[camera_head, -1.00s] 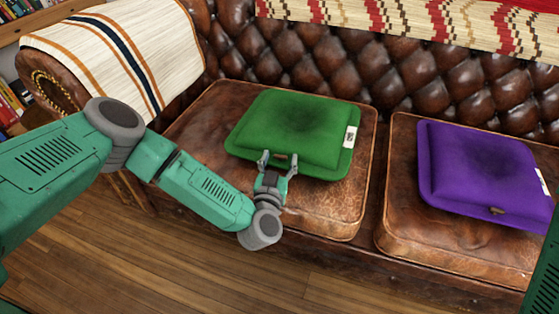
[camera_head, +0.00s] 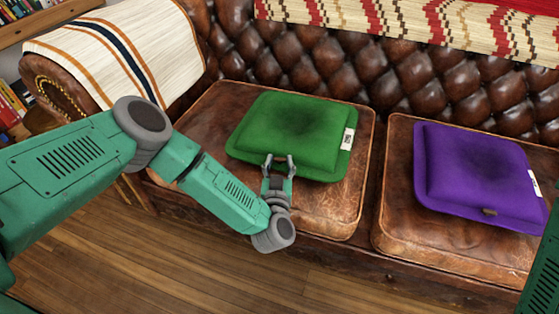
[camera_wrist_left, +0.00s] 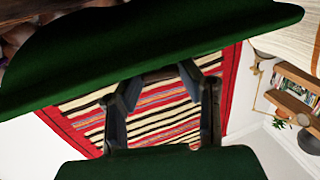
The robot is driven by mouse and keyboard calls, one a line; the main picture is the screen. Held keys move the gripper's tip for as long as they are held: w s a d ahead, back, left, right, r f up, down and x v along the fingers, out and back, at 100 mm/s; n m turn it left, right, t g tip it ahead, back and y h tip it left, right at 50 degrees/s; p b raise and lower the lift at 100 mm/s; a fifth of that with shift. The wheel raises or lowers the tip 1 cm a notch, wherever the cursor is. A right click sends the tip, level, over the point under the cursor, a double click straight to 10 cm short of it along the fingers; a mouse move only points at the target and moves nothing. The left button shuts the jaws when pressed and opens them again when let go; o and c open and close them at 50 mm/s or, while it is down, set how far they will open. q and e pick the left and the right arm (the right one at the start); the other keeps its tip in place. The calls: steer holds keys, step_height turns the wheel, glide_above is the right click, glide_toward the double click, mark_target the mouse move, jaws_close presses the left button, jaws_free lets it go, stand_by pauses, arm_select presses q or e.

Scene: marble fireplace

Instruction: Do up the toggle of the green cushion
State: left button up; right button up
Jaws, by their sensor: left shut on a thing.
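The green cushion (camera_head: 300,125) lies on a brown leather seat pad at the sofa's left, a white tag on its right edge. My left gripper (camera_head: 279,158) is at its front edge, its fingers closed on a small dark toggle. In the left wrist view the toggle (camera_wrist_left: 160,75) shows as a dark piece between the fingertips, just below the cushion's dark green edge (camera_wrist_left: 150,45). In the head view the fingers mostly hide the toggle, and I cannot tell whether it is through a loop. My right gripper is out of view.
A purple cushion (camera_head: 475,175) with its own toggle (camera_head: 489,212) lies on the right seat pad (camera_head: 405,225). The tufted backrest (camera_head: 330,65) rises behind. A striped throw (camera_head: 120,45) covers the left armrest. The wooden floor (camera_head: 150,260) in front is clear.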

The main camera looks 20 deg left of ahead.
arm_select(q)
steer(key=o, duration=1.1)
steer(key=shift+v, duration=5.95)
